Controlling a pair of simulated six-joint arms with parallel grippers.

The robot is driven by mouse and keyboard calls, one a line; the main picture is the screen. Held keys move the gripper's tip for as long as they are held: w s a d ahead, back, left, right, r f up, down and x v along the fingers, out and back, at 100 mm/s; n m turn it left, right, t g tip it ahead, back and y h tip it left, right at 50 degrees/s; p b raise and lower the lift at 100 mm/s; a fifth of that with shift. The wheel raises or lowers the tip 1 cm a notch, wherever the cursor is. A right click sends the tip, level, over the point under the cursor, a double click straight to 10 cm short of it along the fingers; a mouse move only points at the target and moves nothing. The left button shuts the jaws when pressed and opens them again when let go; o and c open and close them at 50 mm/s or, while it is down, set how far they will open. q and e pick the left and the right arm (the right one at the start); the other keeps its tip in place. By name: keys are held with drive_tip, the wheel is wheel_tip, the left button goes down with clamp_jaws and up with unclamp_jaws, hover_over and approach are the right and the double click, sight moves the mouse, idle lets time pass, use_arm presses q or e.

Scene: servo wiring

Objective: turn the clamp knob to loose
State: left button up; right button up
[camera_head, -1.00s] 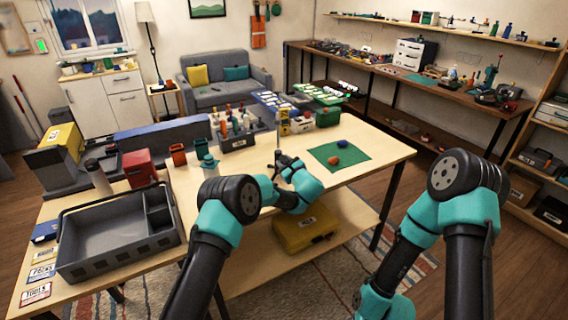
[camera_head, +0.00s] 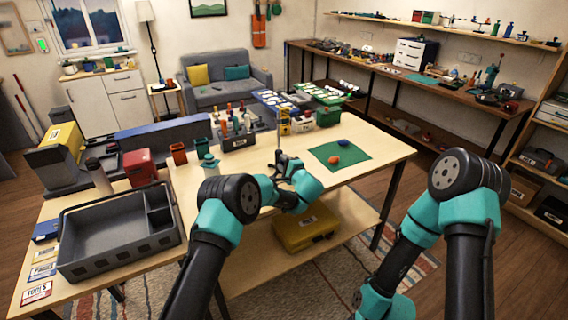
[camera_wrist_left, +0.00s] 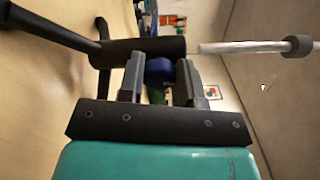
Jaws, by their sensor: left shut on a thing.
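The knob sits against a black cylindrical clamp body (camera_wrist_left: 150,49). A pale rod (camera_wrist_left: 240,47) with a grey collar (camera_wrist_left: 298,46) runs to the right of it. In the head view the knob is too small or hidden to make out. My right gripper is out of view; only its arm shows.
A grey tray (camera_head: 75,263) stands at the table's left end. A green mat (camera_head: 325,158) with an orange and a blue lump lies right of my left gripper. A tool holder (camera_head: 236,140) and bins stand behind. The table's front right is clear.

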use_arm(q)
drive_tip(key=shift+n, duration=1.4)
drive_tip(key=o, duration=0.9)
drive_tip(key=shift+o, duration=0.2)
drive_tip(key=v, duration=1.7)
drive_tip(key=shift+s, duration=0.2)
drive_tip(key=shift+f, duration=0.1)
